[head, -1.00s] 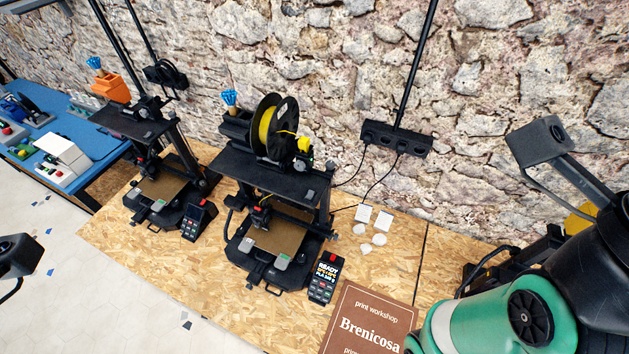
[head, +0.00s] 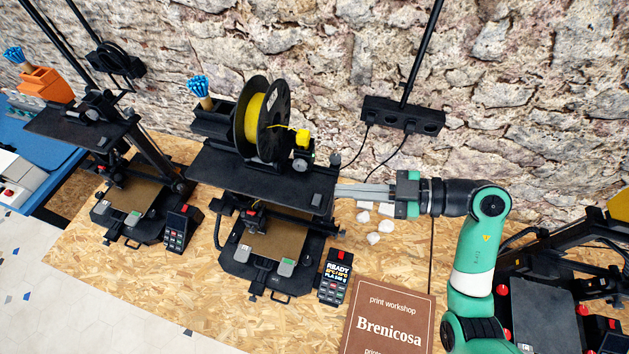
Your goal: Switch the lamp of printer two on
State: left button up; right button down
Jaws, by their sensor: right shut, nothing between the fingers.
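The middle printer (head: 262,178) is black, with a yellow filament spool (head: 262,118) on its top shelf. A small dark rocker-like piece (head: 317,199) sits at the right end of that shelf. I cannot make out a lit lamp on this printer. Its control panel (head: 335,277) reads READY. My right gripper (head: 338,191) comes in from the right, shut and empty, its fingers pointing left. Its tips are at the shelf's right edge, close to the small piece; I cannot tell if they touch. My left gripper is out of view.
Another printer (head: 131,190) stands to the left and a third (head: 545,300) at the right. A black socket strip (head: 403,115) with cables hangs on the stone wall. White pieces (head: 373,238) and a brown sign (head: 390,318) lie on the bench.

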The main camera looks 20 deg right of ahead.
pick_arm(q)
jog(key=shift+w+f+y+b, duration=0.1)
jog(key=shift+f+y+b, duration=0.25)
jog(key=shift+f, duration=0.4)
pick_arm(e)
jog(key=d+f+m+t+h, duration=0.1)
jog(key=d+f+m, duration=0.1)
jog(key=d+f, duration=0.2)
jog(key=shift+s+d, duration=0.35)
jog(key=shift+d, duration=0.3)
jog(key=shift+a+f, duration=0.1)
send_over(326, 200)
jog(key=s, duration=0.1)
notch_tip(326, 200, down, 2)
jog(key=shift+f, duration=0.1)
jog(key=f, duration=0.1)
jog(key=w+f+b, duration=0.1)
jog(key=f, duration=0.1)
jog(key=shift+a+f, duration=0.1)
jog(key=shift+f, duration=0.05)
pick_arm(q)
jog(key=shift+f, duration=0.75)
pick_arm(e)
jog(key=shift+f, duration=0.35)
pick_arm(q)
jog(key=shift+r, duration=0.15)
